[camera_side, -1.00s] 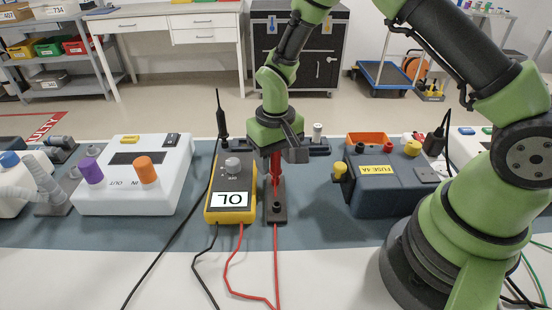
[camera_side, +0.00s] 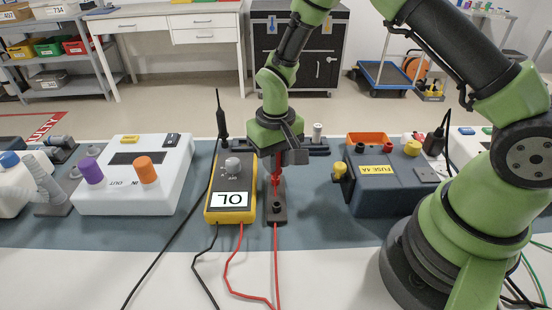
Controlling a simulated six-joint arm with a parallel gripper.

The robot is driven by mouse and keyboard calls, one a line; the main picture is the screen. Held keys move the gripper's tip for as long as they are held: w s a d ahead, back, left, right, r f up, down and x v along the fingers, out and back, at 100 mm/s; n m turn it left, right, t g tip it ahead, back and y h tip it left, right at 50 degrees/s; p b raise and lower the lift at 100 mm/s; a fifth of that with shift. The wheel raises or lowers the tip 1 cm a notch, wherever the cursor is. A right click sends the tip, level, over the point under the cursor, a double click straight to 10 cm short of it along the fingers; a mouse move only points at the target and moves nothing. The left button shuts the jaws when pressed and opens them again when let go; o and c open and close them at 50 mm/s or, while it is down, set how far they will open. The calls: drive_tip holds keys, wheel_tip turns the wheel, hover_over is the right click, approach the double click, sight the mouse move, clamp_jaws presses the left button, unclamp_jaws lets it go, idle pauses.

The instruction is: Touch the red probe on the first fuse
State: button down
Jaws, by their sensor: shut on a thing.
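The red probe (camera_side: 276,182) stands upright in a small dark holder (camera_side: 277,215). Its red lead runs forward over the bench. My gripper (camera_side: 276,168) points down from above and is shut on the probe's upper part, hiding some of it. The probe tip is hidden in or behind the holder. A yellow meter (camera_side: 231,188) beside the holder reads OL. To the right is a dark blue-grey box (camera_side: 385,188) with a yellow FUSE 4A label (camera_side: 377,170) and yellow knobs. I cannot tell which part is the first fuse.
A black probe (camera_side: 221,120) stands upright behind the meter. A white unit (camera_side: 130,180) with purple and orange ports sits left. An orange tray (camera_side: 367,138) is behind the fuse box. Red and black leads lie across the front. The mat between holder and fuse box is clear.

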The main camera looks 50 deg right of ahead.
drive_tip(key=shift+r, duration=0.15)
drive_tip(key=shift+r, duration=2.35)
drive_tip(key=w+d+r+m, duration=0.2)
drive_tip(key=d+r+m, duration=0.1)
drive_tip(key=d, duration=0.5)
wheel_tip(320, 180, up, 3)
drive_tip(key=m, duration=0.3)
hover_over(318, 126)
drive_tip(key=shift+f, duration=2)
drive_tip(key=shift+f, duration=0.5)
